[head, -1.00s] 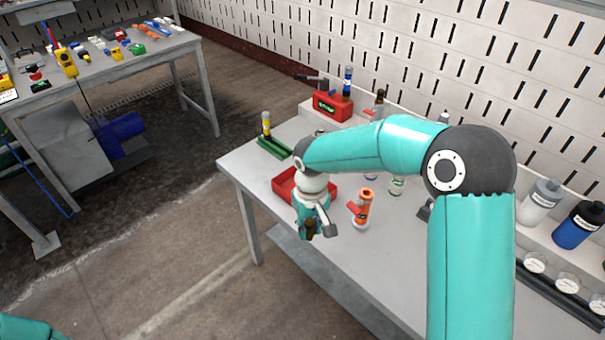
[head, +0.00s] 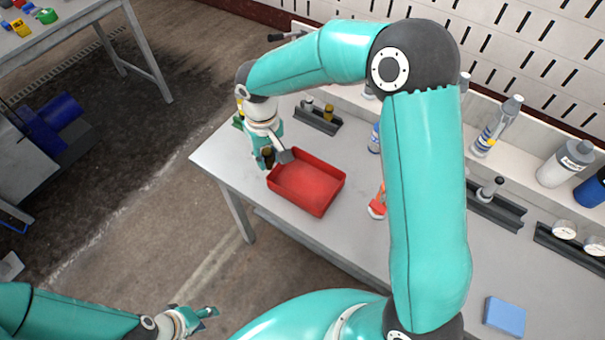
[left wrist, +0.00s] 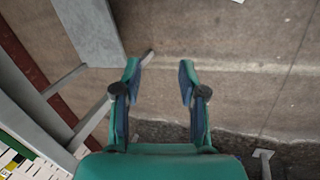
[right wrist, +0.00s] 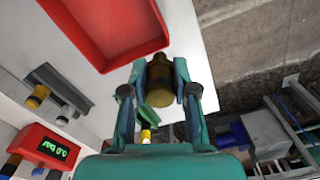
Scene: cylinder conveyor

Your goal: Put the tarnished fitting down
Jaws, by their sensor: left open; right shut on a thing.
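The tarnished fitting, a dull brown-gold cylinder (right wrist: 160,82), is between the fingers of my right gripper (right wrist: 160,78), which is shut on it. In the head view my right gripper (head: 274,158) is at the left corner of the red tray (head: 305,187), near the table's left edge. The fitting is mostly hidden by the fingers there. In the right wrist view the tray (right wrist: 112,62) lies beside the fitting and its visible part is empty. I cannot tell the fitting's height above the table. My left gripper (left wrist: 158,75) is open and empty over the floor, away from the table.
A dark rack (head: 318,118) with small cylinders stands behind the tray. An orange-red fitting (head: 378,205) stands right of it, partly behind my arm. A red display box (right wrist: 42,148) shows in the right wrist view. A blue block (head: 505,316) lies at front right.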

